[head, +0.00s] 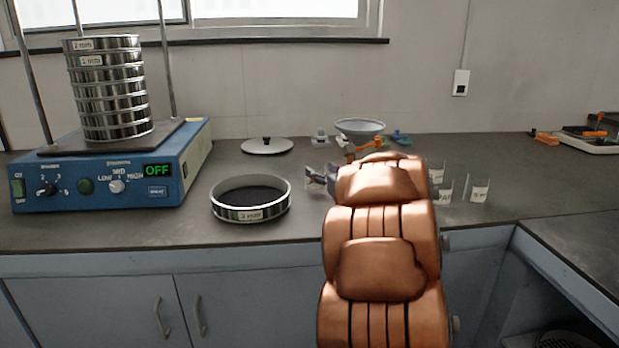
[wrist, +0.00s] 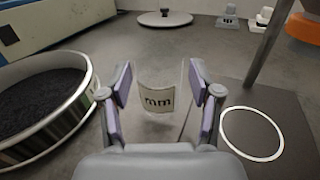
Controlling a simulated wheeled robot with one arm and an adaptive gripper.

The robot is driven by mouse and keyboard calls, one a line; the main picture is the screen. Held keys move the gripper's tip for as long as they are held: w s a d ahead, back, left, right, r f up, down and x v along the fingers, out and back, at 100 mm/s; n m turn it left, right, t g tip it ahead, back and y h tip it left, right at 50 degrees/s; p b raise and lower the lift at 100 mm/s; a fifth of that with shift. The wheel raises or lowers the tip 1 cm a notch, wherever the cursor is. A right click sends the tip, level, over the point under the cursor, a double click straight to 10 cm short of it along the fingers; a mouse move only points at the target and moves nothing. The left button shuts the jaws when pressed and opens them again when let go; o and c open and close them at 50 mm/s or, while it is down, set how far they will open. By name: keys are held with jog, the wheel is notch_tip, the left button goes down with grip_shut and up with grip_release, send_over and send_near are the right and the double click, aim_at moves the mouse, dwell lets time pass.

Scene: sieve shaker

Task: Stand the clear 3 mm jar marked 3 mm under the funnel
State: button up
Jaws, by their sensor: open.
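A clear jar (wrist: 158,98) with a white label stands between my fingers in the wrist view. Only "mm" is readable on the label; its number cannot be made out. My gripper (wrist: 158,90) is open around it, with a purple pad on each side; contact cannot be told. In the head view my gripper (head: 320,180) is partly hidden by my copper-coloured arm. The pale funnel (head: 360,127) is behind my arm in the head view. In the wrist view, a white ring (wrist: 252,134) marks a dark plate (wrist: 287,112) to the right of the jar, beside an upright post (wrist: 270,45).
A round sieve (head: 250,214) marked 3 mm with dark grains stands left of my gripper. The blue shaker (head: 95,190) carries a sieve stack (head: 110,95). A lid (head: 267,146) lies behind. Several labelled clear jars (head: 480,190) stand right of my arm.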

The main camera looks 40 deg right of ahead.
aim_at(311, 163)
jog(key=shift+x, duration=3.25)
jog(key=shift+a, duration=0.1)
jog(key=c, duration=0.9)
grip_shut()
